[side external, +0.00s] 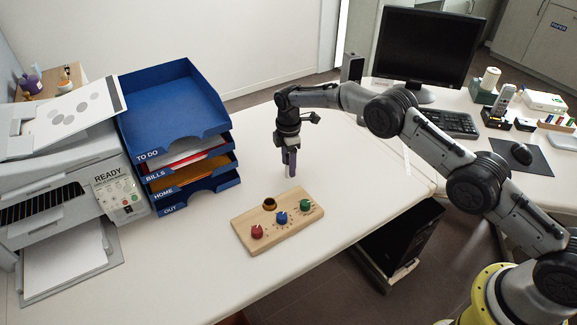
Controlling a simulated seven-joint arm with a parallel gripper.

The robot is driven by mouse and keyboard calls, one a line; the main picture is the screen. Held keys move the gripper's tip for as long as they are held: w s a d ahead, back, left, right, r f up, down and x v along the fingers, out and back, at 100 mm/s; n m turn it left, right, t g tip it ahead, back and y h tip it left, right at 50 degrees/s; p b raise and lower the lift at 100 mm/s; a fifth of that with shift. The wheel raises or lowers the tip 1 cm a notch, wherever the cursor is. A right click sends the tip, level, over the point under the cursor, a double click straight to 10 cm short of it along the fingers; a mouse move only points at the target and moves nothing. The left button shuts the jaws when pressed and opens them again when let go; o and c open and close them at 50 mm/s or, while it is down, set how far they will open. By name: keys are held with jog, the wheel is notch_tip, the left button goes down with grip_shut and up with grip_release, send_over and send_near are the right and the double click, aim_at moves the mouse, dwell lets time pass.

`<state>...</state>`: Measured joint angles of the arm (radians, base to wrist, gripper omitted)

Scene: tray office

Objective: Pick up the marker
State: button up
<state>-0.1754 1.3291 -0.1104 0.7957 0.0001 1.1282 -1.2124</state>
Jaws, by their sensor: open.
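I cannot make out a marker anywhere in the side external view. My gripper (289,171) points straight down above the white desk (330,215), just behind a wooden board (277,219). Its jaws are open, and I see nothing held between them. The board carries a red knob (257,231), a blue knob (281,217), a green knob (305,204) and a small brown round cup or hole (269,203). Whether anything lies directly behind the fingers is hidden.
A blue stacked tray (180,110) with labelled levels stands left of my gripper, beside a grey printer (60,165). A monitor (425,47), keyboard (447,123) and mouse (521,153) stand on the right desk. Desk around the board is clear.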

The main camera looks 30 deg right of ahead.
grip_shut()
dwell(0.3)
dwell(0.3)
